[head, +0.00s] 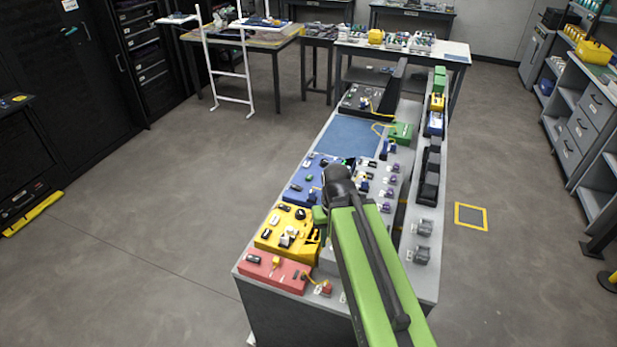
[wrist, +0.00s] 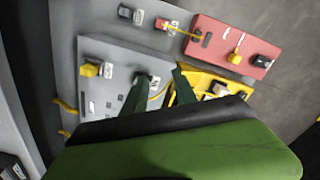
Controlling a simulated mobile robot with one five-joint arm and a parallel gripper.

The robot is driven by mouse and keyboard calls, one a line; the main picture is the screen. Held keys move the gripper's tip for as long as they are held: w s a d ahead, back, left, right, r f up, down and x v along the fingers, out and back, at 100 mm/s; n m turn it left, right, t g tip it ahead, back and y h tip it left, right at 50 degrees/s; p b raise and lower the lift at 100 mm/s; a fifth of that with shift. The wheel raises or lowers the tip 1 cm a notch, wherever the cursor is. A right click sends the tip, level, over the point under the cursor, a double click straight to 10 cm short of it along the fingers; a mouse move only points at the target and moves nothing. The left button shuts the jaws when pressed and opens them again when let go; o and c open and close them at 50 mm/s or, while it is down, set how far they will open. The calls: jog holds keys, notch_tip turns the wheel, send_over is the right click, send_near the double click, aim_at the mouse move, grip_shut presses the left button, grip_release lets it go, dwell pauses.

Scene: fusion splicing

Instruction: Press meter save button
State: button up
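My gripper (wrist: 160,84) points down over a grey panel (wrist: 95,52) in the wrist view. Its two dark green fingers are apart, with nothing visible between them except the panel and a thin yellow cable. The left finger is close to a small dark control (wrist: 145,78); I cannot tell whether they touch. A yellow knob (wrist: 90,70) sits further left on the panel. In the head view my green arm hides much of this area. I cannot tell which unit is the meter or which control is its save button.
A yellow unit (head: 262,241) and a red unit (head: 288,279) with small controls stand at the bench's near left. A blue unit (head: 297,190) is behind them. A bare blue mat (head: 345,138) lies further back. Several grey and purple parts line the right side.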

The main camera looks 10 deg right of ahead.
grip_shut()
dwell(1.4)
